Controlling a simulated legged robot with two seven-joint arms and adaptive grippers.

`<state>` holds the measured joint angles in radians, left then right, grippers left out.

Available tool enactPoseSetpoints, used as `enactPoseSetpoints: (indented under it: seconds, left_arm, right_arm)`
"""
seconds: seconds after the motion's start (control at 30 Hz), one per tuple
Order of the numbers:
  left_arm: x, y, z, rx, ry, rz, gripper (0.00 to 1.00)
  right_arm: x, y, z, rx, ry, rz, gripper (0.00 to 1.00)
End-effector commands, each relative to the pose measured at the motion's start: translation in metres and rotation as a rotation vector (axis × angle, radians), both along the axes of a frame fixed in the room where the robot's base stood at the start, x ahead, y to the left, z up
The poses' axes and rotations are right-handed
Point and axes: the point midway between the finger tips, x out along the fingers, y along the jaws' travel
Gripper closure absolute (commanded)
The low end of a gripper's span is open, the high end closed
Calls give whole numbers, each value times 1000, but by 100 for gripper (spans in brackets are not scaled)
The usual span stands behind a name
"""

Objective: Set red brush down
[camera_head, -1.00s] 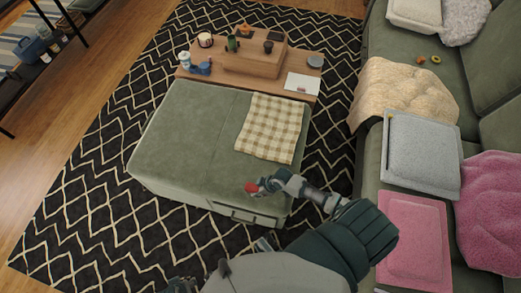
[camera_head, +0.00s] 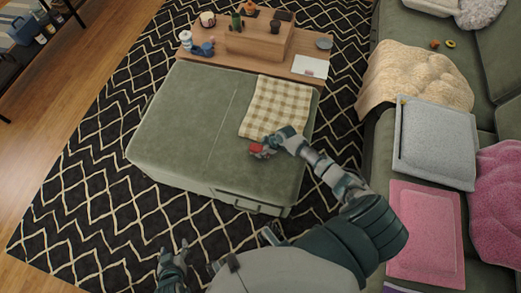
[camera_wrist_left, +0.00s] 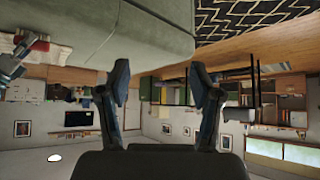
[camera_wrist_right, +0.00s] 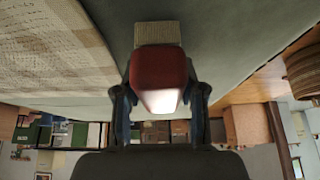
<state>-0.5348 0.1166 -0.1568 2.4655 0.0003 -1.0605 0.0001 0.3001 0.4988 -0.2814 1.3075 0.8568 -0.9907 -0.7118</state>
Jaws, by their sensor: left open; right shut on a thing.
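The red brush (camera_head: 256,148) is held in my right gripper (camera_head: 264,146) over the green ottoman (camera_head: 190,130), just below the checkered cloth (camera_head: 275,105). My left gripper (camera_head: 174,258) is open and empty, low beside the ottoman's front left. Its spread fingers show in the left wrist view (camera_wrist_left: 160,85).
A wooden coffee table (camera_head: 280,62) with cups, a riser and a white paper (camera_head: 310,66) stands behind the ottoman. The green sofa (camera_head: 376,150) with cushions and a cream throw (camera_head: 410,75) lies to the right. The ottoman's left part is clear.

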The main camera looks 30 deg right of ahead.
Motion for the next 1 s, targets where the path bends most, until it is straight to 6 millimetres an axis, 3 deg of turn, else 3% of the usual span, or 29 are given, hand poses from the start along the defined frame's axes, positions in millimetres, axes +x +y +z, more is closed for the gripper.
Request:
enactPoseSetpoints:
  seconds: [0.3, 0.33, 0.43, 0.8, 1.0]
  left_arm:
    - [4, -2, 3, -7, -25, -1, 35]
    - [5, -2, 3, -7, -28, -1, 35]
    - [5, -2, 2, -7, -26, -1, 35]
    - [4, -1, 3, -3, -17, 0, 35]
    - [-29, 10, -5, 37, 154, 8, 35]
  right_arm:
    - [0, 0, -2, 0, -1, 0, 100]
    - [0, 0, -3, -1, -1, 0, 57]
    - [0, 0, -3, 0, -1, 0, 35]
    - [0, -1, 1, -1, -2, 0, 35]
    - [-9, -10, 27, -2, -5, 1, 35]
